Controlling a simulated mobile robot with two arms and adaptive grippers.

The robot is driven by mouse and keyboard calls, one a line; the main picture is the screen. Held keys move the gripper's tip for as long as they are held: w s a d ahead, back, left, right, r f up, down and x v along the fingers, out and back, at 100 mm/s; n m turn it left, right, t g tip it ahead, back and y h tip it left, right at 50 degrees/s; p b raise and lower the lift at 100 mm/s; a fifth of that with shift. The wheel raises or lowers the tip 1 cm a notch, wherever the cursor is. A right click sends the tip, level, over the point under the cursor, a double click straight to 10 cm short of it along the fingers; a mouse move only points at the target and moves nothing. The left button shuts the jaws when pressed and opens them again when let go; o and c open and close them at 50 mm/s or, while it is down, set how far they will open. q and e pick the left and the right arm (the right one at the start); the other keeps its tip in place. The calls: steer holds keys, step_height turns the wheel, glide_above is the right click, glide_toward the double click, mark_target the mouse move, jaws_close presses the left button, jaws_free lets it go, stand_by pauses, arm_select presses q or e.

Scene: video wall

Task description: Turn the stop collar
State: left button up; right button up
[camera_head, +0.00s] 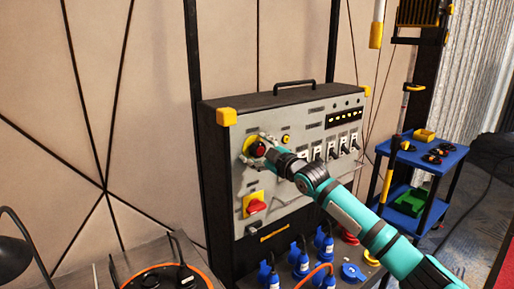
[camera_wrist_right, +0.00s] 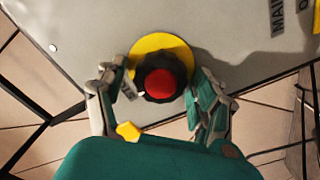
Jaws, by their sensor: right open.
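The stop collar (camera_wrist_right: 141,76) is a dark ring around a red button (camera_wrist_right: 160,85), on a yellow disc (camera_wrist_right: 158,40) in the right wrist view. In the head view, the red button (camera_head: 258,150) and yellow disc (camera_head: 247,144) sit at the upper left of the grey panel (camera_head: 310,185). My right gripper (camera_head: 262,148) reaches it from the right and partly covers it. In the wrist view, the right gripper (camera_wrist_right: 161,92) is open, with one finger on each side of the collar. I cannot tell whether the fingers touch it. My left gripper is out of view.
A red and yellow rotary switch (camera_head: 254,204) sits below the button. Several toggle levers (camera_head: 332,150) line the panel's right. Blue plugs (camera_head: 300,258) and an orange cable (camera_head: 315,274) lie in front. A blue shelf cart (camera_head: 425,152) stands at the right.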

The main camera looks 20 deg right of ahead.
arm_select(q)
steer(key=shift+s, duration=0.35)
